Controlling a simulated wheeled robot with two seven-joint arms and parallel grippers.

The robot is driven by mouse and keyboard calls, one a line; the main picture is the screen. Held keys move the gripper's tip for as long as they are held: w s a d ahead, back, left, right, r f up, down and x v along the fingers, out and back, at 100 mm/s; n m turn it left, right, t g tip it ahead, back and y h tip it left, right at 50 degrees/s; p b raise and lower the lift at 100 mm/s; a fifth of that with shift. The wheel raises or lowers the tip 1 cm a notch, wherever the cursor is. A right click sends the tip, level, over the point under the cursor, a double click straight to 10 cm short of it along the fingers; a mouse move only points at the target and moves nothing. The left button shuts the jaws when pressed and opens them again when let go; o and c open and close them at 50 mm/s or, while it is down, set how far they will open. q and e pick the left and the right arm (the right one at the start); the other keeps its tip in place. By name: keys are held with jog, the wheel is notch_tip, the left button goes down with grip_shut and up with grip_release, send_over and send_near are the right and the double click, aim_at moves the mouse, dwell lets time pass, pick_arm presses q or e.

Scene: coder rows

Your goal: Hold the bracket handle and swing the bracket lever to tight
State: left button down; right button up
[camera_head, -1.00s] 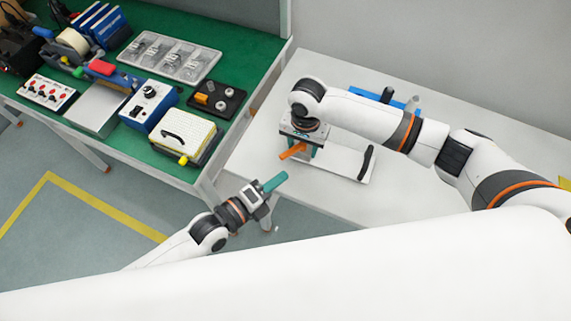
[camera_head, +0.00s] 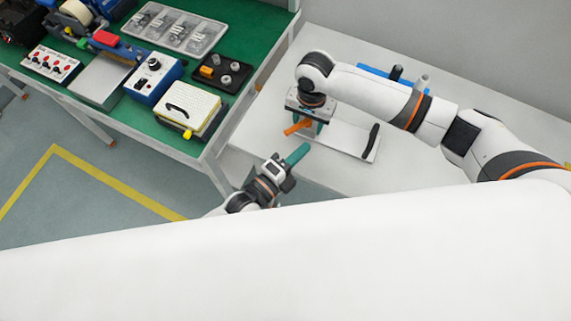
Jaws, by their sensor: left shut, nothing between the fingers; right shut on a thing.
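The bracket is a pale plate (camera_head: 345,135) on the white table, with an upright black handle (camera_head: 373,141) at its right end and an orange lever (camera_head: 298,127) at its left end. My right gripper (camera_head: 308,127) comes down over the left end and is shut, its teal fingers at the lever; the exact contact is partly hidden under the wrist. The lever's free end points left and toward me. My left gripper (camera_head: 298,154) is shut and empty, its teal fingers pointing up-right, in front of the bracket and apart from the handle.
A blue item with a dark knob (camera_head: 396,74) lies behind my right arm on the white table (camera_head: 262,125). The table's right side is mostly clear.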

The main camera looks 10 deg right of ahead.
pick_arm(q)
jog(key=shift+w+a+f, duration=0.1)
jog(key=shift+w+a, duration=0.4)
jog(key=shift+w, duration=0.3)
jog(key=shift+w+a, duration=0.45)
jog(key=shift+w, duration=0.3)
